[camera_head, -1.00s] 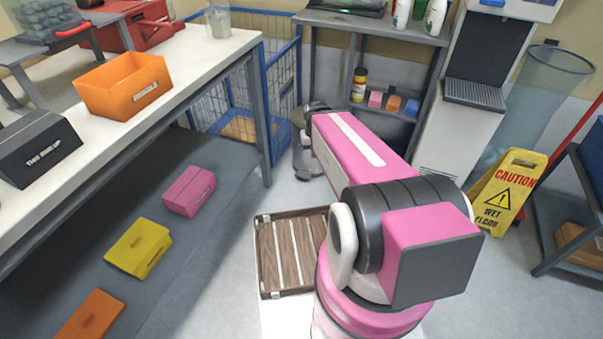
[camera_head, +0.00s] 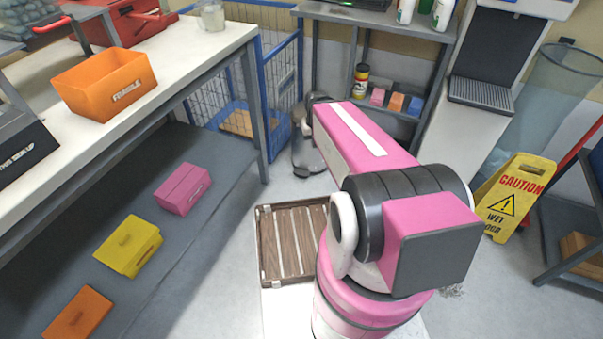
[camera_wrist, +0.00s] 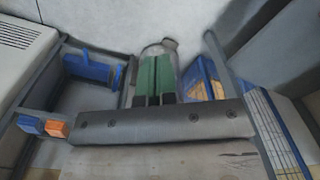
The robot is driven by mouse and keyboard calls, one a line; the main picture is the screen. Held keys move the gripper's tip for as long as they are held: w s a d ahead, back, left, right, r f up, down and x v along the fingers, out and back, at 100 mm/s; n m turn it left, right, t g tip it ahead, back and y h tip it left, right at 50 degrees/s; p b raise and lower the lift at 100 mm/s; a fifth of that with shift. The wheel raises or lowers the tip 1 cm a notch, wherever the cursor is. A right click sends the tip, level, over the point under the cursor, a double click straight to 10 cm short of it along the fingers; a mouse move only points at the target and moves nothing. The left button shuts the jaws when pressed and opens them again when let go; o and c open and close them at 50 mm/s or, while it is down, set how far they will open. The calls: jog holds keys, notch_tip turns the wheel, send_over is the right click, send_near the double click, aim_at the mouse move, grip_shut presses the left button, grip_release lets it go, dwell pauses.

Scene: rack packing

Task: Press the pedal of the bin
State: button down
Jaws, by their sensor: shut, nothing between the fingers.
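The bin (camera_head: 306,155) is a small grey upright shape on the floor in the head view, just beyond the end of my pink arm and partly covered by it. A small foot-like part low on its front may be the pedal (camera_head: 302,173). In the wrist view the grey bin (camera_wrist: 160,48) shows behind my gripper (camera_wrist: 157,64), whose two green fingers lie close together, shut with nothing between them. The fingers overlap the bin there; I cannot tell whether they touch it. In the head view my fingers are hidden behind the arm.
A blue wire cage (camera_head: 240,85) stands left of the bin, and a grey shelf unit (camera_head: 400,32) behind it. A wooden slatted pallet (camera_head: 290,240) lies on the nearer floor. A long workbench (camera_head: 190,50) fills the left. A yellow caution sign (camera_head: 515,195) stands at the right.

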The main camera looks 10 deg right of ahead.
jog(key=m+t+h, duration=0.2)
jog(key=m, duration=0.5)
send_over(301, 172)
jog(key=s+a, duration=0.1)
jog(key=s, duration=0.1)
notch_tip(301, 172, down, 43)
jog(key=shift+s+a+f, duration=0.15)
jog(key=shift+s+f, duration=0.05)
jog(key=shift+x, duration=3.3)
jog(key=shift+w+a+f, duration=0.1)
jog(key=shift+w+f, duration=0.05)
jog(key=shift+w, duration=0.05)
